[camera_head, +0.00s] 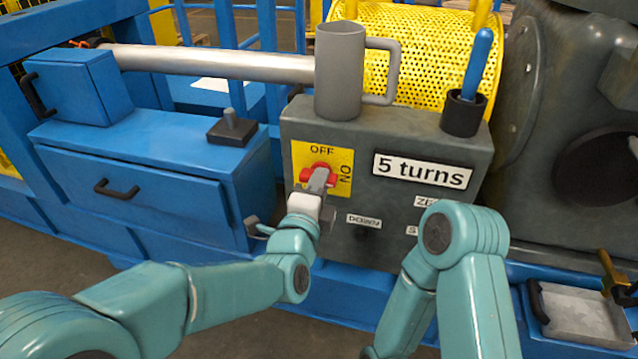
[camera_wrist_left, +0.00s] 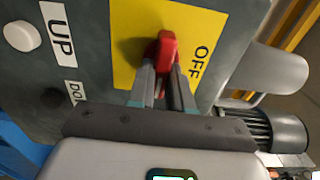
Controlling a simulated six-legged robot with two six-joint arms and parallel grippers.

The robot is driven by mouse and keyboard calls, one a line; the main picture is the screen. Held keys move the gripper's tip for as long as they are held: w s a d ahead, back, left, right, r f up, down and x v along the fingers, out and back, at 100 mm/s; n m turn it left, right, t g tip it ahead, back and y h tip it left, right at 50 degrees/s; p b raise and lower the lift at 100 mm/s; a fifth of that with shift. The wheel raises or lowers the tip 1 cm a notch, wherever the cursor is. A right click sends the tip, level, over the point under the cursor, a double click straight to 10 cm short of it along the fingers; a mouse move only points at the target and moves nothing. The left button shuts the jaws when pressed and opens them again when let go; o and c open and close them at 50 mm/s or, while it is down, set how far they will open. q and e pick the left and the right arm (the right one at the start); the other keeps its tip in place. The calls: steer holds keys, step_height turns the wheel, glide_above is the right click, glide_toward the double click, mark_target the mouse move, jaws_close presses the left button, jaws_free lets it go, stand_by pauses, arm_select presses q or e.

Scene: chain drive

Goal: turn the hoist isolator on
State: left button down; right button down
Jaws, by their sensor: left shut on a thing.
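The hoist isolator is a red rotary switch (camera_head: 306,173) on a yellow plate (camera_head: 343,158) on the front of the dark grey control box. OFF is printed above the switch and ON at its right. My left gripper (camera_head: 319,181) reaches it from below, and its fingers cover much of the switch. In the left wrist view the fingers (camera_wrist_left: 166,78) are shut on the red handle (camera_wrist_left: 167,48), with OFF to the right of it. I cannot tell the handle's exact angle. My right arm shows at lower right, but its gripper is out of view.
A grey mug (camera_head: 340,75) and a dark cup (camera_head: 463,113) holding a blue-handled tool (camera_head: 478,62) stand on the control box (camera_head: 395,135). A black button shows below the plate, near the DOWN label (camera_head: 364,221). A blue cabinet (camera_head: 150,180) is at left, a grey tray (camera_head: 580,318) at lower right.

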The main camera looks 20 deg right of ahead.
arm_select(q)
steer(key=shift+r, duration=0.25)
steer(key=c, duration=1.1)
jaws_free()
steer(key=shift+o, duration=0.3)
steer(key=shift+w+d+f, duration=0.1)
steer(key=shift+w+f, duration=0.05)
steer(key=shift+f, duration=0.05)
steer(key=p+v, duration=0.1)
steer(key=v, duration=1.5)
steer(key=shift+a+p, duration=0.2)
steer(key=shift+p, duration=0.1)
